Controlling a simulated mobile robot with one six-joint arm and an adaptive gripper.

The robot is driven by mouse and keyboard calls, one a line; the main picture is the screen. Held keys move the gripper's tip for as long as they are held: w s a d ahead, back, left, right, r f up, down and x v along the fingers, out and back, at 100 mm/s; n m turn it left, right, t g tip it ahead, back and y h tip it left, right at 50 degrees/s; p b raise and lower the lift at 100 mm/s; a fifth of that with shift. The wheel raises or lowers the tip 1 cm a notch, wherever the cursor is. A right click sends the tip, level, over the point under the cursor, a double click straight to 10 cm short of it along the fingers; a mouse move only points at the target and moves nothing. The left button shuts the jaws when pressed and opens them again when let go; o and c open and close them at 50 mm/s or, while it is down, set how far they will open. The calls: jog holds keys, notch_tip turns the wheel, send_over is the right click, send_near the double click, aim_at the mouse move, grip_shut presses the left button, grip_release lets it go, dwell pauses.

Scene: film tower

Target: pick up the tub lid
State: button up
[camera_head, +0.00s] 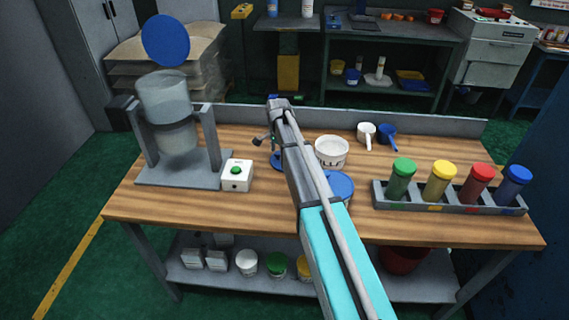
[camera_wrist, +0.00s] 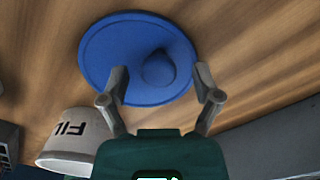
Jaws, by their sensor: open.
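A round blue lid with a raised knob (camera_wrist: 110,50) lies flat on the wooden bench top in the wrist view. In the head view a blue disc, probably this lid (camera_head: 276,163), shows partly behind my arm. My gripper (camera_wrist: 160,76) is open above the lid, its two fingers spread on either side of the knob and overlapping the lid's near edge. In the head view my gripper (camera_head: 268,140) is small and partly hidden. A white tub with dark lettering (camera_head: 331,150) stands right of it; it also shows lower left in the wrist view (camera_wrist: 70,148).
Another blue disc (camera_head: 342,184) lies beside my arm. White and blue scoops (camera_head: 387,136) lie behind the tub. A rack (camera_head: 447,205) of colour-capped jars stands right. A clear-vessel stand (camera_head: 180,177) and a green-button box (camera_head: 237,176) stand left. A low upstand runs along the back.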

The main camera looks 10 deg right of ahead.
jog(key=shift+f, duration=0.35)
dwell(0.4)
jog(key=c, duration=0.9)
